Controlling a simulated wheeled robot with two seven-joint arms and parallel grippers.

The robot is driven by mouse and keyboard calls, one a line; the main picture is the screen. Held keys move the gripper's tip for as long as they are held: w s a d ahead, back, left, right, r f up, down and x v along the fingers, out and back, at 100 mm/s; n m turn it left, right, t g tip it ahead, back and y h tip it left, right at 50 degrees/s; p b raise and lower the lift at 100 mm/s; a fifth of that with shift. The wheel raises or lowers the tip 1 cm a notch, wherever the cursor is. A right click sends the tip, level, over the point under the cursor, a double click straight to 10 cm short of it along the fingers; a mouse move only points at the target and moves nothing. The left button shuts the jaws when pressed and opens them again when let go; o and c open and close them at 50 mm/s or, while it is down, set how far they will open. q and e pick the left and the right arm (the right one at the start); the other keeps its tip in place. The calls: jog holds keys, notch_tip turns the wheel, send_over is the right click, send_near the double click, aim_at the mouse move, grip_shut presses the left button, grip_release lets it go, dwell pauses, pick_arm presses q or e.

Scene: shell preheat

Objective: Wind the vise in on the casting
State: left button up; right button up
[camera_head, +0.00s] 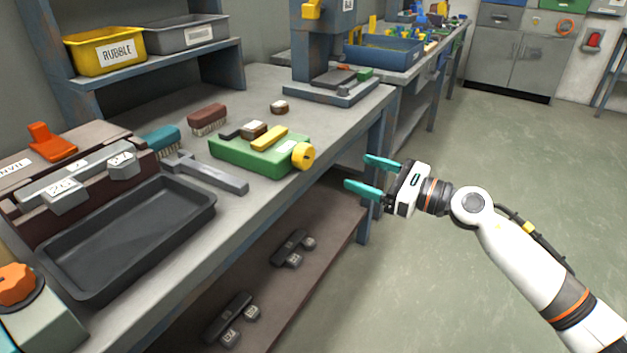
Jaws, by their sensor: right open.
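The green vise (245,156) stands on the workbench, with a round yellow handwheel (303,155) at its right end, facing the bench's front edge. A small brown-and-white block (253,130), which looks like the casting, sits on top of the vise between a dark piece and a yellow bar (269,138). I cannot tell whether the jaws touch it. My right gripper (371,175) is open and empty, with teal fingers pointing left. It is out in front of the bench, right of the handwheel and apart from it. My left gripper is not in view.
A grey hammer-like tool (205,174), a black tray (130,237), two brushes (207,119) and a small brown-and-white piece (279,107) lie on the bench. A drill press base (340,90) stands behind. Dark weights (292,248) lie on the lower shelf. The floor at right is clear.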

aim_at(309, 156)
jog(key=shift+n, duration=0.5)
jog(key=x, duration=1.2)
jog(key=shift+s+a+r, duration=0.1)
jog(key=shift+s+a, duration=0.2)
